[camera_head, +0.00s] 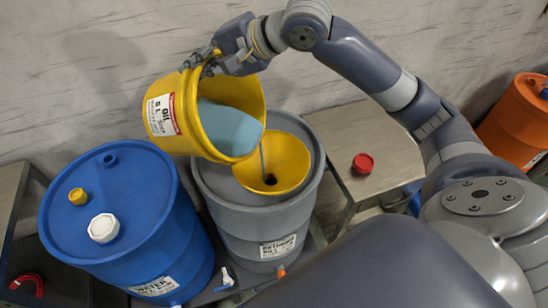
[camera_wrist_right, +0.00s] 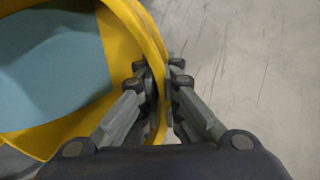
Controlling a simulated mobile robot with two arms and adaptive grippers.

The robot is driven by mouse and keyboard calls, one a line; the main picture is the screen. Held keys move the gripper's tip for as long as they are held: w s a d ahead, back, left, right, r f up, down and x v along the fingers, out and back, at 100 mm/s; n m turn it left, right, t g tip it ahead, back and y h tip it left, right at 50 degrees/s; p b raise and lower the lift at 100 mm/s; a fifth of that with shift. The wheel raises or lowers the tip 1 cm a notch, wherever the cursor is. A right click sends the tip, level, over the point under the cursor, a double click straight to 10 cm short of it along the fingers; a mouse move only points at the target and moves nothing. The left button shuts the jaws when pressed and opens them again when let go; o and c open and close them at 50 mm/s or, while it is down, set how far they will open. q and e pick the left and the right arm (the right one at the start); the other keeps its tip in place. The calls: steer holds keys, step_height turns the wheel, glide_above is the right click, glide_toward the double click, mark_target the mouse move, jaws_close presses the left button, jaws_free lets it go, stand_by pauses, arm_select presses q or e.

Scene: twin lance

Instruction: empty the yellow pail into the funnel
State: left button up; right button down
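The yellow pail (camera_head: 216,143) has a white label reading OIL and holds blue-grey liquid (camera_head: 230,128). It is tilted over the yellow funnel (camera_head: 283,160), and a thin stream of liquid runs from its lip into the funnel. The funnel sits on top of the grey drum (camera_head: 262,219). My right gripper (camera_head: 203,58) is shut on the pail's rim, on the upper side. In the right wrist view the fingers (camera_wrist_right: 158,95) pinch the yellow rim, with the liquid to the left. My left gripper is not in view.
A blue drum (camera_head: 110,200) with a white cap (camera_head: 103,228) and a yellow cap (camera_head: 77,196) stands left of the grey drum. A red cap (camera_head: 363,163) lies on a table (camera_head: 385,140) at right. An orange drum (camera_head: 515,122) stands far right. A wall is close behind.

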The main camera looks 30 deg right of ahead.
steer(key=shift+w, duration=0.5)
steer(key=shift+s+r, duration=0.2)
steer(key=shift+s, duration=0.15)
